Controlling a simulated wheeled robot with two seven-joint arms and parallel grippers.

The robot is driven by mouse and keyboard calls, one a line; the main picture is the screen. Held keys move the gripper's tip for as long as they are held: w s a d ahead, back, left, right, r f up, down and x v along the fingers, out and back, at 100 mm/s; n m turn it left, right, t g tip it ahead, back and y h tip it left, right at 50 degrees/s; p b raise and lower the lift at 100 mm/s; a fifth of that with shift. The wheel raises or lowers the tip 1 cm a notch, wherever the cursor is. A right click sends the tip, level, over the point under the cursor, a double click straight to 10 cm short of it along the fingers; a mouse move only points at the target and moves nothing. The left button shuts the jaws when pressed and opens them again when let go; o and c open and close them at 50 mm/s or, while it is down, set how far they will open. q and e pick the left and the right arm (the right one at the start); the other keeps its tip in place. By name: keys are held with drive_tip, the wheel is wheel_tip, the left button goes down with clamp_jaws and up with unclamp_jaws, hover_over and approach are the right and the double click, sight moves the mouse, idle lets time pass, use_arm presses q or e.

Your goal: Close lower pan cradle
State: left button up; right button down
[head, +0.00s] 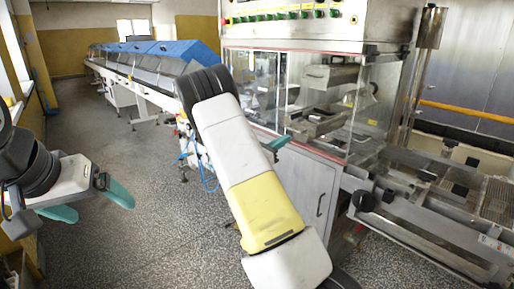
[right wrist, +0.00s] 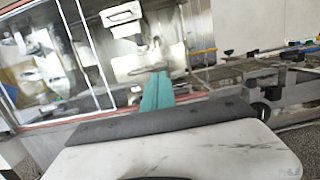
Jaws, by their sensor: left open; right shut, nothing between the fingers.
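The enrober is the steel machine with clear panels (head: 320,100) on the right. A low steel frame with rails and a black round knob (head: 363,200) juts from its right side; I cannot tell for certain which part is the lower pan cradle. My right gripper (right wrist: 157,92) is shut and empty, with its teal fingers together before the machine in the right wrist view. In the head view, my right arm hides most of that gripper; only a teal finger (head: 277,142) shows beside the clear panel. My left gripper (head: 101,209) is open and empty above the floor, far from the machine.
A cabinet door with a handle (head: 320,205) is below the clear panels. A long conveyor with blue covers (head: 165,50) runs to the back left. A mesh rack (head: 495,200) is at the far right. The speckled floor (head: 130,150) between my arms is clear.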

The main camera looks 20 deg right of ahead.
sight(303, 130)
drive_tip(key=shift+x, duration=2.25)
drive_tip(key=shift+f+x, duration=0.15)
drive_tip(key=shift+x, duration=0.85)
drive_tip(key=shift+f+x, duration=0.2)
drive_tip(key=shift+x, duration=0.75)
